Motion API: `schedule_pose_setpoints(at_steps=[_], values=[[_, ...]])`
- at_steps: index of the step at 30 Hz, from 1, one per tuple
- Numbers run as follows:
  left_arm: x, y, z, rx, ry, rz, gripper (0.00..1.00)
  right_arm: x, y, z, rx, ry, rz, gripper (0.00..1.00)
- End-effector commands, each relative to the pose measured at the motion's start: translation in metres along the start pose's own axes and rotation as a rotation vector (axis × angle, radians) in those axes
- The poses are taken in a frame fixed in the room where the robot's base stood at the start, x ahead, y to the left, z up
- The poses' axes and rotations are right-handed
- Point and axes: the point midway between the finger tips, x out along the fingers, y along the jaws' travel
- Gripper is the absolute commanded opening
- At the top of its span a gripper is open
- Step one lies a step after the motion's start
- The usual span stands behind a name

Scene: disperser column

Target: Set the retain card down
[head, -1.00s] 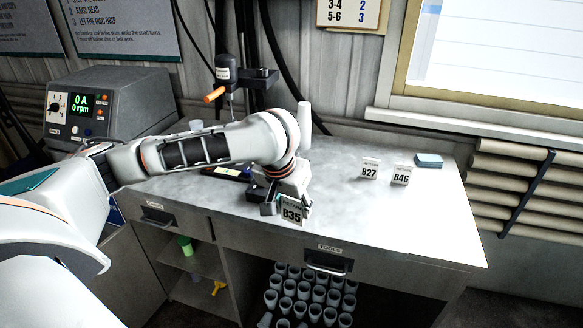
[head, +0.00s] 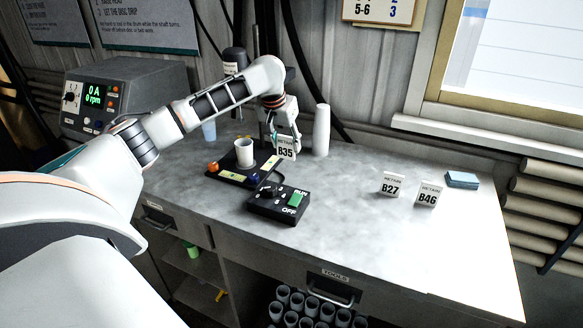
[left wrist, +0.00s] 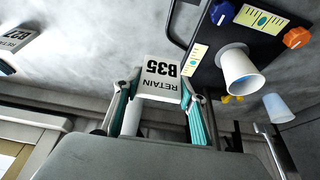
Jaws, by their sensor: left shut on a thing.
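The retain card B35 (head: 286,149) is white with black print. My left gripper (head: 284,132) is shut on it toward the back of the bench, just left of a tall white cylinder. In the left wrist view, the card (left wrist: 160,76) sits between the teal-lined fingers (left wrist: 157,100) and looks upside down. I cannot tell whether its lower edge touches the bench top. My right gripper is not in view.
A white cup (head: 245,153) stands on a black plate (head: 216,176) left of the card, with a RUN/OFF switch box (head: 278,204) in front. The tall white cylinder (head: 321,130) stands close by. Cards B27 (head: 391,184) and B46 (head: 428,194) and a blue block (head: 462,179) stand right. The front middle is clear.

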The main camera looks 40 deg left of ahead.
Motion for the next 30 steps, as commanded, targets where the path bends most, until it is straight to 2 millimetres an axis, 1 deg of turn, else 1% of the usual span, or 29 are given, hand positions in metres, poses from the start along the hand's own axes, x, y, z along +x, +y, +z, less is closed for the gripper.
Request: schedule_pose_setpoints(at_steps=[1, 3, 8, 12, 16, 24, 30], values=[[0.011, 0.000, 0.005, 0.000, -0.002, -0.001, 0.20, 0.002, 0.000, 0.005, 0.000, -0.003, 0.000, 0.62], [0.019, 0.000, 0.009, 0.000, -0.002, 0.000, 0.20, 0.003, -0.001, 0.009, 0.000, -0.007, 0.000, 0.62], [0.030, 0.000, 0.013, -0.001, -0.001, 0.000, 0.20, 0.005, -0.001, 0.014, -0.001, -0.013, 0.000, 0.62], [0.051, 0.000, 0.022, 0.000, -0.003, -0.001, 0.20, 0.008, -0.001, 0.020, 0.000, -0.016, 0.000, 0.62], [0.067, 0.000, 0.029, 0.000, -0.002, -0.001, 0.20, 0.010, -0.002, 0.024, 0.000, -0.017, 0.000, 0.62], [0.067, 0.001, 0.028, 0.000, 0.000, 0.000, 0.20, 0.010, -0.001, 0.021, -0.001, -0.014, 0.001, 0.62], [0.065, 0.001, 0.026, -0.002, 0.003, 0.002, 0.20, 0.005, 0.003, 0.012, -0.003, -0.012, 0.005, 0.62]])
